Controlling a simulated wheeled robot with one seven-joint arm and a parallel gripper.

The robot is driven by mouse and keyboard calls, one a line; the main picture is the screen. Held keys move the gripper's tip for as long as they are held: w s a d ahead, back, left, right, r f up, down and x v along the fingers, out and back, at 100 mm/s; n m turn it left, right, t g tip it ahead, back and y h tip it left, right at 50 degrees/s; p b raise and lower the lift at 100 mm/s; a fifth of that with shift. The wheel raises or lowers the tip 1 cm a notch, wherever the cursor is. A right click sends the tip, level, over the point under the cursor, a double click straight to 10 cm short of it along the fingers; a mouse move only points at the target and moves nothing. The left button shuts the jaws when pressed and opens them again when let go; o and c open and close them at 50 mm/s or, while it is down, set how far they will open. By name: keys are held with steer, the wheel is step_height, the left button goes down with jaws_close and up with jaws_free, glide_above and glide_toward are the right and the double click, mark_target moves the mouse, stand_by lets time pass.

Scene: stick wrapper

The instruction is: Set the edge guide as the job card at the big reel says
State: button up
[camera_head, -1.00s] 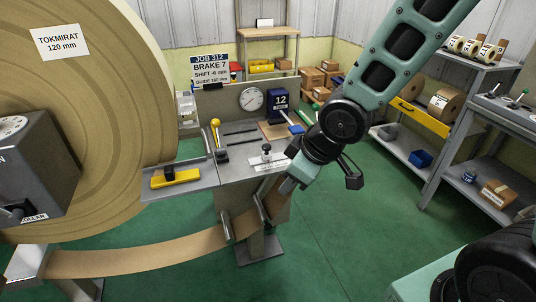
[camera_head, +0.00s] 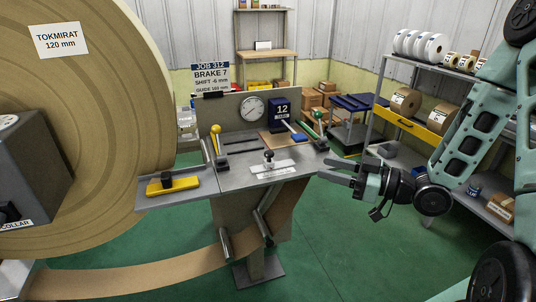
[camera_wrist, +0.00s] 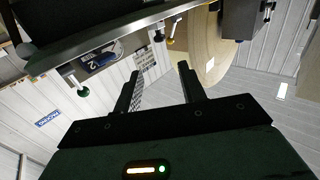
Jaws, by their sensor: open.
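The job card (camera_head: 211,78) stands beside the big reel (camera_head: 110,120). It reads JOB 312, BRAKE 7, SHIFT -6 mm; its GUIDE number in mm is too small to read surely. On the grey bench (camera_head: 195,190), a black-and-silver knob (camera_head: 268,157) stands on a white scale plate (camera_head: 272,167); it looks like the edge guide, but I cannot read its label. My gripper (camera_head: 322,169) is open and empty, just off the bench's right edge, fingers pointing left. In the wrist view my open fingers (camera_wrist: 160,72) show below the bench edge (camera_wrist: 110,48).
The bench also holds a yellow-knobbed lever (camera_head: 215,130), a round dial (camera_head: 252,107), a blue counter reading 12 (camera_head: 281,112) and a green-knobbed lever (camera_head: 318,115). A yellow block (camera_head: 172,185) sits at the left. Brown web (camera_head: 150,272) hangs low. Shelving (camera_head: 395,150) stands right.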

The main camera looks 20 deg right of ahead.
mark_target(273, 154)
steer(key=p+x, duration=0.2)
steer(key=x, duration=1.4)
steer(key=shift+w+a, duration=0.1)
